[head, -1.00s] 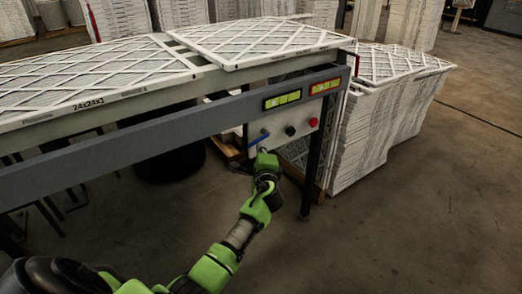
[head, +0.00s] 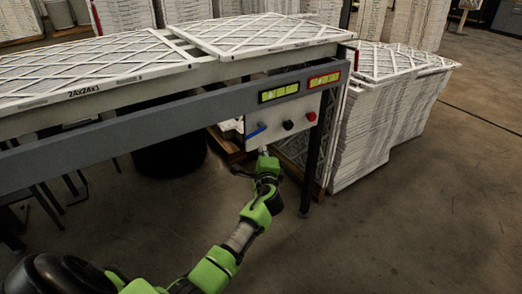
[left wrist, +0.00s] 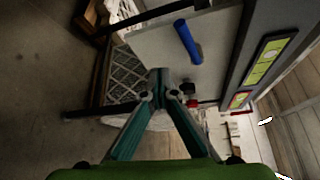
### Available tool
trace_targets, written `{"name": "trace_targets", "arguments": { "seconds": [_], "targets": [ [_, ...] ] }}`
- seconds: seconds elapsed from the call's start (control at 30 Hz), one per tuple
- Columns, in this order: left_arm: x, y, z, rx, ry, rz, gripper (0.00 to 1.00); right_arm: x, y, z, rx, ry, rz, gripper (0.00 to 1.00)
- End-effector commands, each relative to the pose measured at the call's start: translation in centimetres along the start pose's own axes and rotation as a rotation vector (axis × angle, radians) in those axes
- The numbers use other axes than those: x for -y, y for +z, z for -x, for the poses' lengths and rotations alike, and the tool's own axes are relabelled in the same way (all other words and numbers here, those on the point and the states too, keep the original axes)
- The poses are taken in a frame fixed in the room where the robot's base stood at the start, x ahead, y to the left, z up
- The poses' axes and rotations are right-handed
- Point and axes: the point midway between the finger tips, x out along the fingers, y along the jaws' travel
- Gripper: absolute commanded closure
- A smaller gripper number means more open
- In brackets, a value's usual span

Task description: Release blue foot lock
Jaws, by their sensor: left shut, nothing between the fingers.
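The blue lock is a blue handle (head: 256,131) on the white panel (head: 278,137) under the grey rail. In the left wrist view it shows as a blue bar (left wrist: 188,42), tilted, above and right of my fingertips. My left gripper (head: 263,151) is just below the blue handle in the head view. In the left wrist view its fingertips (left wrist: 159,86) are together, with nothing between them, and appear apart from the handle. My right gripper is in neither view.
The panel also has a black knob (head: 288,125) and a red button (head: 312,116). Two yellow-green displays (head: 279,93) sit on the grey rail (head: 200,112) above. A dark table leg (head: 310,175) and stacked filters (head: 375,130) stand at the right. The floor in front is clear.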

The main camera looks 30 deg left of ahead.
Motion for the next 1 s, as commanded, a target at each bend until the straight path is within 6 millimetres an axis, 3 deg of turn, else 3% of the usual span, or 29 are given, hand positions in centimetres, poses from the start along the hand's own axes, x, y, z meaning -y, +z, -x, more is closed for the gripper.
{"name": "trace_targets", "arguments": {
  "seconds": [0.43,1.0],
  "targets": [
    [3.3,-1.9,6.2,-0.001,0.003,0.001,1.00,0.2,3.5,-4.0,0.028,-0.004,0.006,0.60],
    [3.6,-2.1,7.0,0.000,0.002,-0.001,1.00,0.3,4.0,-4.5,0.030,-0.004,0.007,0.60]
  ]
}}
